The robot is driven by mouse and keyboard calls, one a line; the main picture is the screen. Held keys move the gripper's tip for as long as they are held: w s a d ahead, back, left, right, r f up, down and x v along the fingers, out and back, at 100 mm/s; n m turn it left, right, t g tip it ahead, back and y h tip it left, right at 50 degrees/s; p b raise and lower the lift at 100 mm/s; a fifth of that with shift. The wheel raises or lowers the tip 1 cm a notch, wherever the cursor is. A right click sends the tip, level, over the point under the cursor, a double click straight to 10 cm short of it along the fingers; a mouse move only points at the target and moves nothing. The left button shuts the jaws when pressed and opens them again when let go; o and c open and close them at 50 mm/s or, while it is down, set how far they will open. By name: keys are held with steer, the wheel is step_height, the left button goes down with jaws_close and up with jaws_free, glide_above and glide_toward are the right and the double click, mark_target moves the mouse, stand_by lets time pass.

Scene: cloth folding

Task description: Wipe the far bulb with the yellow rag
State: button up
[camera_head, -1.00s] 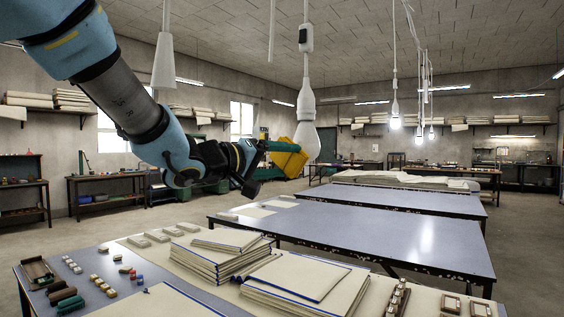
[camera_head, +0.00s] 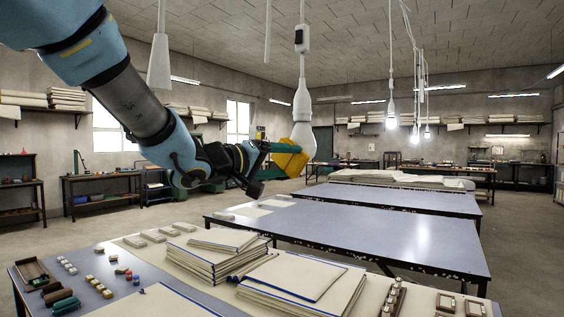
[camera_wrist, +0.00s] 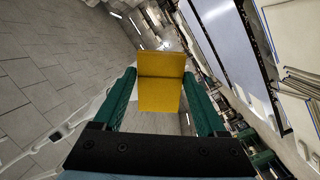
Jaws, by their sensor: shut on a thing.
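My gripper (camera_wrist: 160,98) is shut on the yellow rag (camera_head: 290,158), with a green finger on each side of it in the wrist view. The rag (camera_wrist: 160,82) looks like a folded pad with a crease across it. A large white bulb (camera_head: 304,125) hangs from a cord with a dark switch. The rag is at the bulb's lower left in the head view and overlaps its edge; I cannot tell if they touch. In the wrist view the rag hides most of the bulb. A white cone-shaped fitting (camera_head: 159,62) hangs nearer, at the left.
Several lit bulbs (camera_head: 391,121) hang further back. The near table (camera_head: 120,270) holds stacked cloths (camera_head: 215,255) and small items. A mostly bare blue-grey table (camera_head: 370,230) stands behind it. Shelves and workbenches line the walls. The air around the bulb looks clear.

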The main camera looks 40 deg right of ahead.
steer(key=shift+r, duration=0.1)
step_height(320, 180, up, 4)
steer(key=p, duration=0.5)
steer(key=shift+f+b, duration=1.1)
steer(key=shift+f, duration=1.05)
steer(key=shift+s+a+p, duration=0.2)
steer(key=shift+a+p, duration=0.25)
steer(key=shift+a, duration=1)
steer(key=shift+s+a+p, duration=0.2)
steer(key=shift+a+p, duration=0.25)
steer(key=shift+a, duration=1)
steer(key=shift+a, duration=0.1)
